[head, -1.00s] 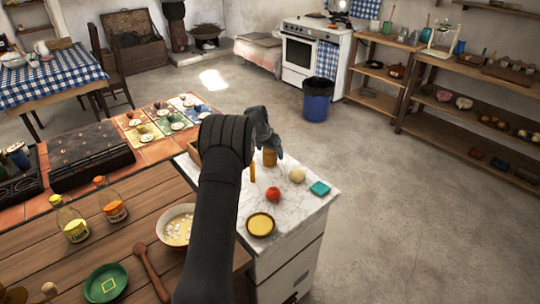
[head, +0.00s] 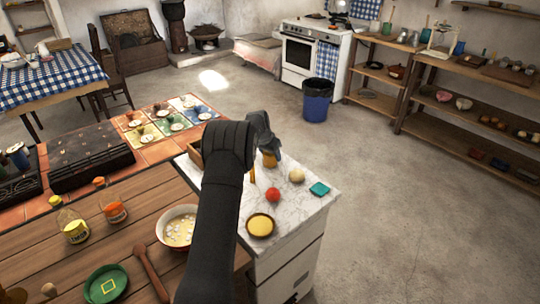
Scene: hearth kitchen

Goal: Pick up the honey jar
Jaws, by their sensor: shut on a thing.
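The honey jar (head: 270,161) is a small amber jar at the back of the white marble counter top (head: 290,222). My gripper (head: 269,151) reaches down over it from behind my dark arm and is shut on its upper part. The fingers hide the top of the jar. I cannot tell whether its base touches the counter.
A narrow yellow thing (head: 253,173) is close to my arm. The counter's right edge drops to open floor.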

